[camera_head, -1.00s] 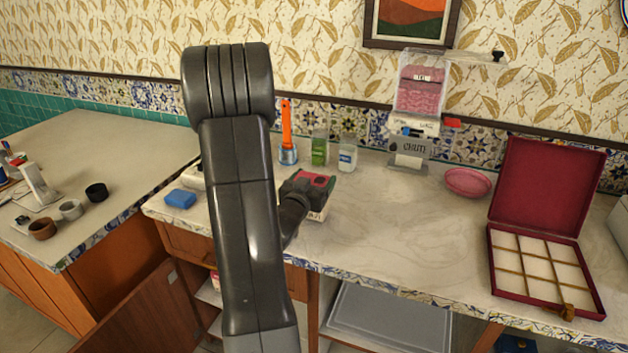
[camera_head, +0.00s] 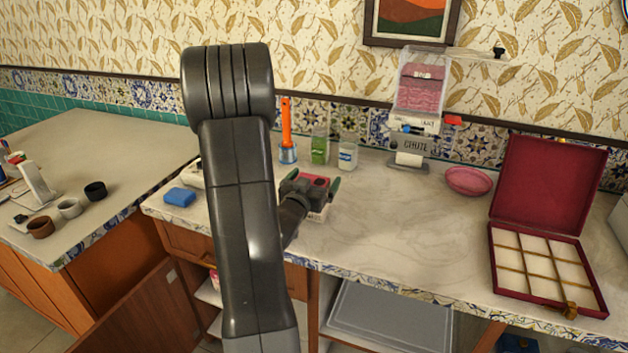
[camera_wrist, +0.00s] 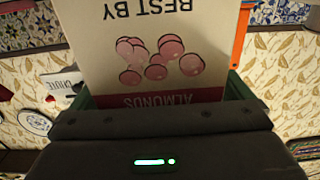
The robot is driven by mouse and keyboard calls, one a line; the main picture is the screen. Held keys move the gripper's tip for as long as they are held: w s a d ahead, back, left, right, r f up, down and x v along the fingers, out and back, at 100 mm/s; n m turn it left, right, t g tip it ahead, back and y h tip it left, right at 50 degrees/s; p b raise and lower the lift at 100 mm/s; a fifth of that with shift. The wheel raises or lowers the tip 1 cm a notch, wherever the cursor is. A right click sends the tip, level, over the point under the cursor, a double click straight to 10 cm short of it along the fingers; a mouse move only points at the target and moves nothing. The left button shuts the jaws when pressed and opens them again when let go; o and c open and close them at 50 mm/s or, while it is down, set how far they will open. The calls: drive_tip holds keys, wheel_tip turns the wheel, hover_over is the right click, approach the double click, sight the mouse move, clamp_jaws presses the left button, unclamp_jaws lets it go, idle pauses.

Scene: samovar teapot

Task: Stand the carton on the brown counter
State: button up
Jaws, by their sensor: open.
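The almonds carton (camera_wrist: 165,70), cream with pink drawings, fills the upper middle of the wrist view with its lettering upside down. The green fingers of my gripper (camera_wrist: 160,95) are open on either side of it. In the head view my gripper (camera_head: 315,188) is over the pale marble counter (camera_head: 400,235), its fingers spread. Only a pale edge of the carton (camera_head: 318,216) shows under it there. I cannot tell whether the carton touches the counter. The left counter (camera_head: 100,135) has a dull beige-grey top and orange-brown sides; no top looks plainly brown.
Behind my gripper stand a green jar (camera_head: 320,150), a white-filled jar (camera_head: 348,157) and an orange-handled tool (camera_head: 286,125). A chute dispenser (camera_head: 415,130), pink bowl (camera_head: 468,180) and open red box (camera_head: 545,265) are rightward. A blue sponge (camera_head: 180,197) lies left. Small cups (camera_head: 69,208) occupy the left counter's front.

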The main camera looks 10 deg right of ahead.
drive_tip(key=shift+r+p, duration=0.8)
drive_tip(key=shift+p, duration=0.05)
drive_tip(key=b+v, duration=0.2)
drive_tip(key=v, duration=1)
drive_tip(key=shift+f, duration=0.25)
